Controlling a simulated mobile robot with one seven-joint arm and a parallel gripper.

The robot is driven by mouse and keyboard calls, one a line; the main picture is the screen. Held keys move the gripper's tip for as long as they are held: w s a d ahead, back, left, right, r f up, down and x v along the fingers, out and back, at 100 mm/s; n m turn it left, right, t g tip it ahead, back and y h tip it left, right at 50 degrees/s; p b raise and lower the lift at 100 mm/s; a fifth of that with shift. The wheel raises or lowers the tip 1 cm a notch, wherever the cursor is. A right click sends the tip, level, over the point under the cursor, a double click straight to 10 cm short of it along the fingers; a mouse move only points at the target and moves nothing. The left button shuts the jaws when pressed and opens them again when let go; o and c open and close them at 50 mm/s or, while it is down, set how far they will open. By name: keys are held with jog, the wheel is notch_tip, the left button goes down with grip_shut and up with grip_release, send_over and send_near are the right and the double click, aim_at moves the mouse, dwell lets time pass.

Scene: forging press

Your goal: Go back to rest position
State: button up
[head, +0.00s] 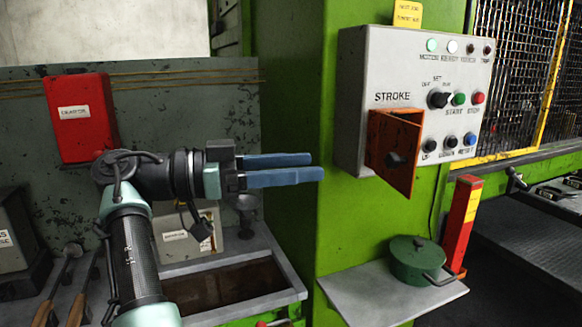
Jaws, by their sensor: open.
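My gripper (318,166) shows in the head view with its two blue fingers apart and nothing between them. It points right, in front of the green press column (290,110). The grey control panel (385,62) is on the column to the right of the fingertips. An orange-brown hinged cover (393,150) with a dark knob stands out from the panel's lower left, under the word STROKE. The fingertips appear a short way left of this cover; the picture does not settle the depth between them.
A grey shelf (362,297) below the panel holds a green lidded pot (416,260) beside a red post (460,225). A red box (81,118) is on the back wall at left. A trough (225,287) and long-handled tools (75,295) lie below my arm. A yellow-framed mesh guard (520,75) is at right.

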jog(key=shift+d, duration=0.15)
jog(key=w+n+t+y+p, duration=0.2)
jog(key=w+n+t+y, duration=0.4)
jog(key=n+t, duration=0.15)
notch_tip(320, 180, up, 6)
jog(key=s+a+n+t+y+p, duration=0.2)
jog(key=n+t+y, duration=0.1)
jog(key=t+y, duration=0.25)
jog(key=s+r+n+t+y+p, duration=0.1)
jog(key=s+r+n+t+y, duration=0.1)
jog(key=s+r+t, duration=0.3)
jog(key=s+r+n+t+y, duration=0.3)
jog(key=s+r+t, duration=0.3)
jog(key=s+r, duration=0.5)
jog(key=s+y, duration=0.1)
jog(key=s, duration=0.6)
jog(key=shift+a+r+p, duration=0.15)
jog(key=shift+a+p, duration=0.15)
jog(key=shift+p, duration=0.1)
jog(key=shift+n, duration=0.25)
